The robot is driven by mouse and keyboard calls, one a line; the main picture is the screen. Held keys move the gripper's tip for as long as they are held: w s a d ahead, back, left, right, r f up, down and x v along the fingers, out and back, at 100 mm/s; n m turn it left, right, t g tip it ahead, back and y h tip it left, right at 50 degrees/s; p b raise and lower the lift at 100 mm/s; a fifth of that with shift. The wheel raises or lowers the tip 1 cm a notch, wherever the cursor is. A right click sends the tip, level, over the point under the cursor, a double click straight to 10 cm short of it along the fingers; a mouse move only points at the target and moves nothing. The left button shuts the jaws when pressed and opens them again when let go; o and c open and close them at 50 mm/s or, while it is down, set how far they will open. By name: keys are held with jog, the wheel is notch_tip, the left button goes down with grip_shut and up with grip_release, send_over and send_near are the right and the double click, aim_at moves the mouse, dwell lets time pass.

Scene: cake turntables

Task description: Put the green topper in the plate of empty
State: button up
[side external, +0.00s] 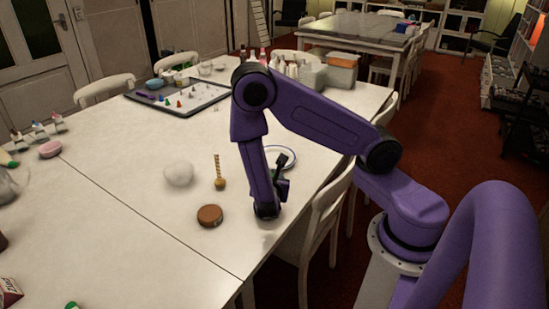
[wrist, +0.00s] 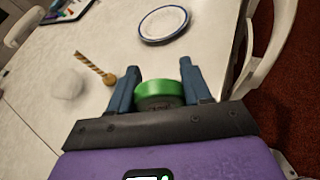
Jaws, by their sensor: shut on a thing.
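The green topper (wrist: 160,97) is a round green piece. My gripper (wrist: 160,84) is shut on it, with a blue-grey finger on each side, in the wrist view. In the side external view my gripper points down near the table's right edge, and its fingertips and the topper cannot be made out. The plate (wrist: 143,31) is white with a blue rim and looks empty in the wrist view. It stands beyond the fingertips, apart from the topper. In the side external view the plate (side external: 295,152) is partly hidden behind my arm.
A gold striped stick with a round end (side external: 219,172), a white fluffy ball (side external: 178,174) and a brown round piece (side external: 210,216) stand left of my arm. A tray (side external: 150,105) of small coloured pieces lies farther back. A chair (side external: 322,220) stands close at the table's right edge.

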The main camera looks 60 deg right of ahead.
aim_at(283, 148)
jog(key=w+d+r+m+g+h, duration=0.1)
jog(key=d+m+g, duration=0.2)
jog(key=d, duration=0.8)
jog(key=w+d+r+m+g+h, duration=0.1)
jog(key=w+d+m+g, duration=0.15)
jog(key=d, duration=0.85)
jog(key=shift+g, duration=0.25)
jog(key=w+d+f, duration=0.2)
jog(key=w+f, duration=0.1)
jog(key=w+d+f, duration=0.3)
jog(key=w, duration=0.1)
jog(key=w+d+f, duration=0.3)
jog(key=shift+w+d+f, duration=0.1)
jog(key=shift+w+f, duration=0.15)
jog(key=shift+f, duration=1.75)
jog(key=shift+f, duration=0.2)
jog(key=o, duration=1)
jog(key=shift+r, duration=0.1)
